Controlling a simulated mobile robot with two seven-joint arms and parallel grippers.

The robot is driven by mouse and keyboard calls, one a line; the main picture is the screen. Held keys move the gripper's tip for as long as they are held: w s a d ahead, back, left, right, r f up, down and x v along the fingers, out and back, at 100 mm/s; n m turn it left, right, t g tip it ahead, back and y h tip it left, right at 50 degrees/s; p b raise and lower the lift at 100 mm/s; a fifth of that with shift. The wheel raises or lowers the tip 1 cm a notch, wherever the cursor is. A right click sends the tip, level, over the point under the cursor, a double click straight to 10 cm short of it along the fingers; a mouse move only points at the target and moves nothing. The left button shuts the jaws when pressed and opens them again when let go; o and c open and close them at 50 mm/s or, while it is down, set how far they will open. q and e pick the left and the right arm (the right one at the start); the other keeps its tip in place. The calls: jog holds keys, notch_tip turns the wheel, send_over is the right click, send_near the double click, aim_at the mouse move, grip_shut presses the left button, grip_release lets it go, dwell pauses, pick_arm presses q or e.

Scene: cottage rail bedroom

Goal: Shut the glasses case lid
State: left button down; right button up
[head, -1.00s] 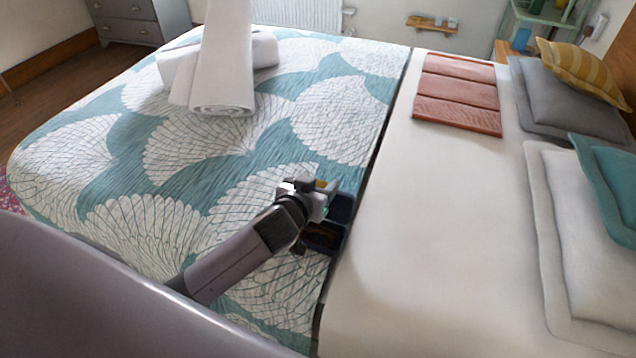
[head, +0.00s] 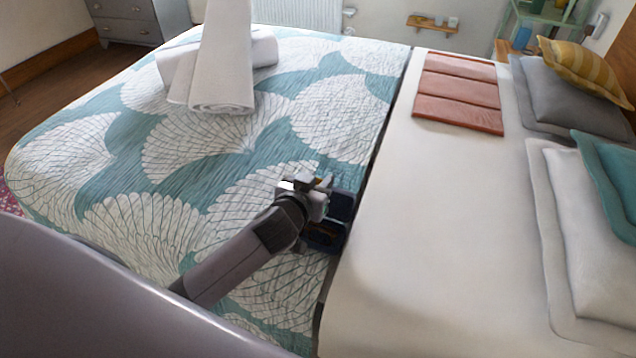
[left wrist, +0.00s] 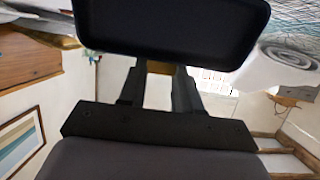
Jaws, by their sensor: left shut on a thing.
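The glasses case is dark blue and stands open on the patterned bed cover, beside the edge of the white sheet. Its lid (head: 342,206) is raised, and its lower half (head: 326,238) lies partly behind my arm. My left gripper (head: 323,186) is at the lid's edge and is shut on it. In the left wrist view the lid (left wrist: 172,28) fills the top middle as a dark rounded panel, with the left gripper's fingers (left wrist: 158,84) reaching its edge. A small yellow patch shows between the fingers. The inside of the case is mostly hidden. My right gripper is out of view.
A folded terracotta cloth (head: 458,92) lies on the white sheet (head: 430,220), with pillows (head: 580,225) at the right. The bed around the case is clear.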

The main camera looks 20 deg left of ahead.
aim_at(320, 181)
pick_arm(q)
jog(key=shift+s+f+t+b, duration=0.2)
jog(key=shift+s+t+b, duration=0.45)
jog(key=shift+b, duration=1.05)
jog(key=shift+s+f+t+b, duration=0.2)
jog(key=shift+s+t+b, duration=0.4)
jog(key=shift+b, duration=1.05)
jog(key=shift+s+r+t+b, duration=0.15)
jog(key=shift+s+t+b, duration=0.1)
jog(key=shift+t+b, duration=0.45)
jog(key=shift+s+r, duration=0.15)
jog(key=shift+s, duration=0.5)
jog(key=shift+f, duration=0.3)
jog(key=c, duration=0.8)
grip_release()
jog(key=shift+o, duration=0.2)
jog(key=shift+s, duration=0.1)
